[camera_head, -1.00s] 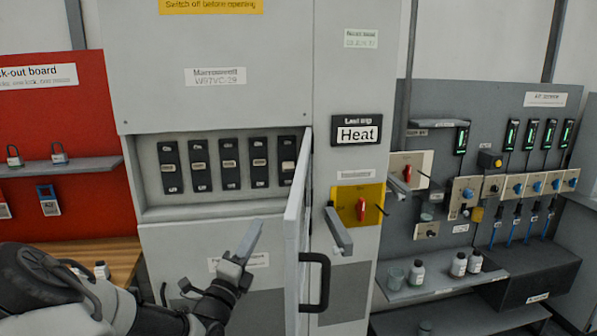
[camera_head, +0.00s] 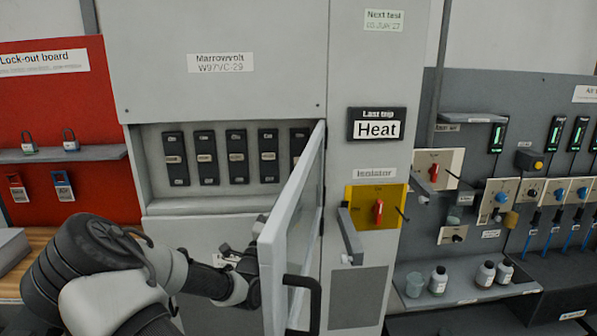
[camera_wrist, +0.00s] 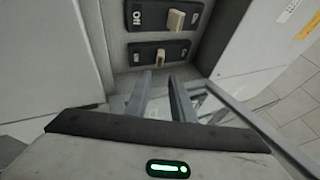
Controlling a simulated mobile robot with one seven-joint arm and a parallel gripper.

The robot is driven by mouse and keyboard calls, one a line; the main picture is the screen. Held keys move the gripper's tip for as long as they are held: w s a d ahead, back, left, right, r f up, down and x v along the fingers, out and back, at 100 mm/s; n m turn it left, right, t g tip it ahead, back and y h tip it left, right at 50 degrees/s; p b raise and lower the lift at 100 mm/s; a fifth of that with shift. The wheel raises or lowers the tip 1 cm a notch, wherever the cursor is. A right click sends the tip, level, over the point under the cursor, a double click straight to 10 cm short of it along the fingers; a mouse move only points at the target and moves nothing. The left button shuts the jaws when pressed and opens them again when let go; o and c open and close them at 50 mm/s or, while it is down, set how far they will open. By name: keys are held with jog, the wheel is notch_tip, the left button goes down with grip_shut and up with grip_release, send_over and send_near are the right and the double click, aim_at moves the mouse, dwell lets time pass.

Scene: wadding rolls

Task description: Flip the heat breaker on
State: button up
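Several dark breakers (camera_head: 237,156) with pale toggles sit in a row in the grey cabinet's recess. The far-right breaker (camera_head: 299,143) is partly hidden by the open cabinet door (camera_head: 297,205). Their small labels are unreadable in the head view, so I cannot tell which is heat. My gripper (camera_head: 256,250) is below the recess, close to the door's left edge, its fingers hard to make out. In the wrist view my gripper (camera_wrist: 161,92) is open and empty, its fingers pointing towards two breakers. The nearer breaker (camera_wrist: 140,54) is just beyond the fingertips; the farther breaker (camera_wrist: 150,22) shows "ON".
A sign (camera_head: 377,125) reads "Last trip Heat". Below it is a yellow isolator plate (camera_head: 362,215) with a red knob and a protruding grey lever (camera_head: 350,237). The door's dark handle (camera_head: 312,300) sticks out. A red lock-out board (camera_head: 60,190) is at left.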

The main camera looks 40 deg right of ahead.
jog(key=x, duration=1.1)
jog(key=shift+w+d, duration=0.2)
jog(key=shift+d, duration=0.15)
jog(key=shift+r, duration=0.1)
jog(key=shift+c, duration=0.4)
grip_shut()
jog(key=shift+r+p, duration=0.1)
jog(key=shift+p, duration=0.25)
